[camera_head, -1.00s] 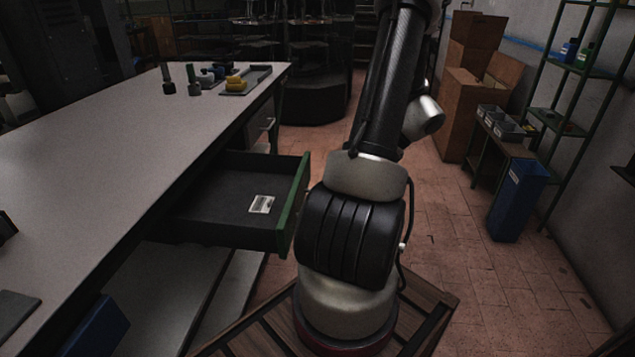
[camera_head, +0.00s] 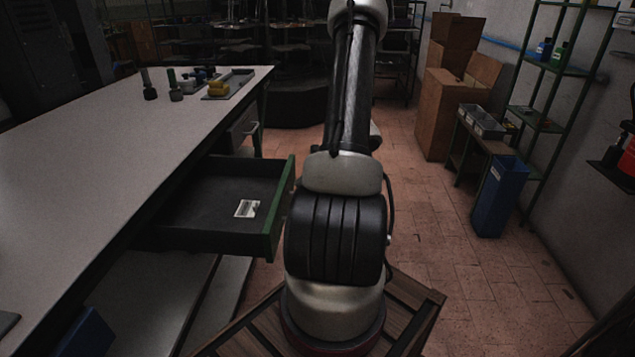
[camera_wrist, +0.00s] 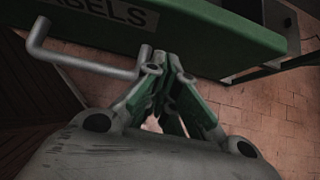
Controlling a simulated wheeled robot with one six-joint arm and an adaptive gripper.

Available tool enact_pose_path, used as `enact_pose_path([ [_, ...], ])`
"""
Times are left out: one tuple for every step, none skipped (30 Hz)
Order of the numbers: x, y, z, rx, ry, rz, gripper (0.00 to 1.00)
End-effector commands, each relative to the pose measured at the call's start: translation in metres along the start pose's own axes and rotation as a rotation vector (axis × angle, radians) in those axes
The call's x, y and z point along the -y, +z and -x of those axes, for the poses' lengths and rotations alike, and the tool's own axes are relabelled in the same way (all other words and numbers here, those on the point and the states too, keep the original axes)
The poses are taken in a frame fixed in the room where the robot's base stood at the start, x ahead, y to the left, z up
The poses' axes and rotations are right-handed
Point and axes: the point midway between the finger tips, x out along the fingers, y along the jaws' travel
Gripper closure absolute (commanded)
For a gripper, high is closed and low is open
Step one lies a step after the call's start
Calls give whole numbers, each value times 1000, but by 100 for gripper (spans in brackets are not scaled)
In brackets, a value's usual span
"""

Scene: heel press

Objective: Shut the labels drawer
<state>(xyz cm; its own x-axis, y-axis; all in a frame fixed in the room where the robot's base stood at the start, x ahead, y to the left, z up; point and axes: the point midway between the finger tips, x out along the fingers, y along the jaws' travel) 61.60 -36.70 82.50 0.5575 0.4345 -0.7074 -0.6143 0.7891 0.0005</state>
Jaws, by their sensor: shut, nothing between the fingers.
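The labels drawer (camera_head: 278,222) stands pulled out from under the long workbench in the head view, with a green front and a dark inside. A small white card (camera_head: 247,208) lies in it. In the wrist view the green drawer front (camera_wrist: 215,28) crosses the top, with a label (camera_wrist: 105,12) reading "BELS", its start cut off. A grey bar handle (camera_wrist: 85,64) sticks out at the left. My gripper (camera_wrist: 165,62) is shut and empty, its fingertips close to the front, right of the handle. I cannot tell whether they touch. The head view does not show my gripper.
The workbench (camera_head: 90,165) fills the left, with several small items at its far end. Another closed drawer (camera_head: 243,130) sits further along it. A blue bin (camera_head: 498,197), cardboard boxes (camera_head: 447,110) and a green shelf (camera_head: 540,120) line the right. The tiled floor between is clear.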

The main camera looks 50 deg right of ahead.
Motion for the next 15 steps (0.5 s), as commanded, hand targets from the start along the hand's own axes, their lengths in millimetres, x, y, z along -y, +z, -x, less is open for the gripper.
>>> enact_pose_path([
  [0,3,-2,0,1,1,100],
  [0,4,-3,0,1,1,100],
  [0,5,-4,0,1,1,100],
  [0,5,-5,0,1,1,100],
  [0,6,-5,0,1,1,100],
  [0,6,-5,0,1,1,100],
  [0,6,-5,0,1,1,100],
  [0,6,-5,0,1,1,100],
  [0,6,-5,0,1,1,100],
  [0,6,-5,0,1,1,100],
  [0,6,-5,0,1,1,100],
  [0,6,-5,0,1,1,100],
  [0,6,-5,0,1,1,100],
  [0,6,-5,0,1,1,100],
  [0,6,-5,0,1,1,100],
])
